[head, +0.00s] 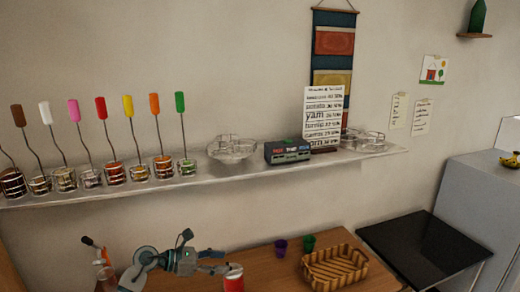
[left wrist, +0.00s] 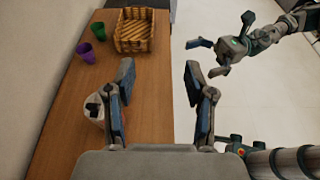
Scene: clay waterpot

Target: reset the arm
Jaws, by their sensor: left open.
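My left gripper (head: 212,263) is low in the head view, over the wooden table. In the left wrist view its two fingers (left wrist: 159,85) are spread apart with nothing between them. A red jar with a pale top (head: 233,283) stands on the table beside the gripper in the head view. A pale round thing (left wrist: 94,112) is partly hidden behind the left finger in the wrist view. My right gripper (left wrist: 207,57) shows at the upper right of the wrist view, fingers apart and empty, over the floor. No clay pot can be made out.
A wicker basket (head: 335,268), a purple cup (head: 281,247) and a green cup (head: 309,243) are on the wooden table (head: 262,262). A wall shelf (head: 205,180) above holds several jars with coloured handles. A black-topped table (head: 425,245) stands at right.

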